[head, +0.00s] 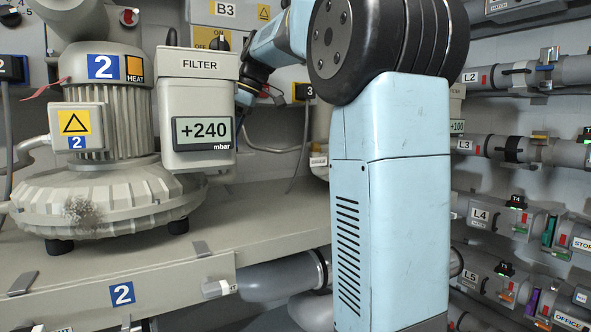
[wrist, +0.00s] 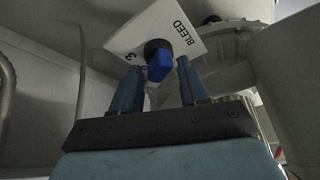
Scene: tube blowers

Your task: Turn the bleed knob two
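A blue knob on a black collar (wrist: 159,62) sits on a white plate (wrist: 172,22) marked BLEED in the wrist view. A digit beside it looks like a 3, though it is small and turned. My gripper (wrist: 159,67) is open, with one finger on each side of the knob. Gaps show between fingers and knob, so I see no grip; how far the tips reach along it is unclear. In the head view my gripper is largely hidden behind the filter box (head: 197,100), and I cannot make out any bleed knob there.
Blower 2 (head: 100,130) stands on the shelf at left, beside the filter box reading +240 mbar. A B3 panel (head: 224,12) with a switch is behind. A hanging cable (head: 300,150) runs near my arm. Labelled pipes (head: 495,145) line the right wall.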

